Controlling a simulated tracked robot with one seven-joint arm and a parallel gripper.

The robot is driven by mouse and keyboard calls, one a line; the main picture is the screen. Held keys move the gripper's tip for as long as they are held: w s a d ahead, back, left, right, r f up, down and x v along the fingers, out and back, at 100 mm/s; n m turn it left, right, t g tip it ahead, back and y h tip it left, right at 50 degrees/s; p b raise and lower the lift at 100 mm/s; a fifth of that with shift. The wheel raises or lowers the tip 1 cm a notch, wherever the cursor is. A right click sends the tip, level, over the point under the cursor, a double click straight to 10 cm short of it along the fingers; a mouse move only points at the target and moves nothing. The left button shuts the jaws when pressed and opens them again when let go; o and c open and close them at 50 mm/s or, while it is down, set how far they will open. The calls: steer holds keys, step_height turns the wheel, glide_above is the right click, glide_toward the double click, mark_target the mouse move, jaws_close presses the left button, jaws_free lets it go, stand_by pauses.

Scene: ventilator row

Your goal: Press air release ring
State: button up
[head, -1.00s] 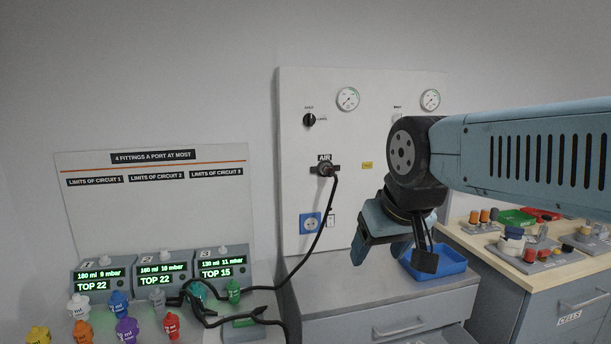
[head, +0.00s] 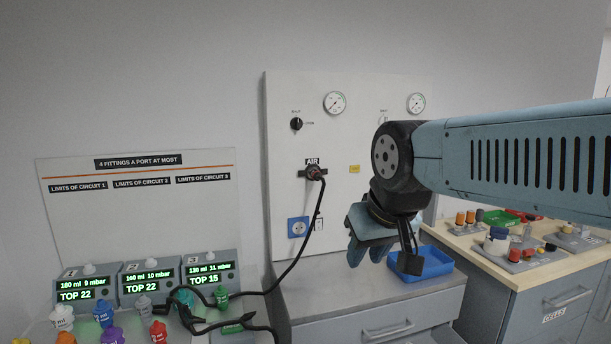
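The air outlet (head: 313,172) is on the white wall panel, under the label AIR. A dark plug sits in it, and a black hose (head: 310,240) hangs from it down to the bench at the left. The release ring cannot be made out as a separate part at this size. My gripper (head: 383,262) is to the right of the outlet and lower, pointing down in front of the panel's lower right part. Its two fingers stand apart with nothing seen between them. It touches neither the outlet nor the hose.
A blue tray (head: 436,262) lies on the grey cabinet behind my gripper. Three displays (head: 146,278) and several coloured fittings (head: 159,331) stand at the lower left. A blue socket (head: 298,227) is below the outlet. A wooden-topped bench (head: 480,250) with small parts is at the right.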

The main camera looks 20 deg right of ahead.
jaws_close()
stand_by(1.2)
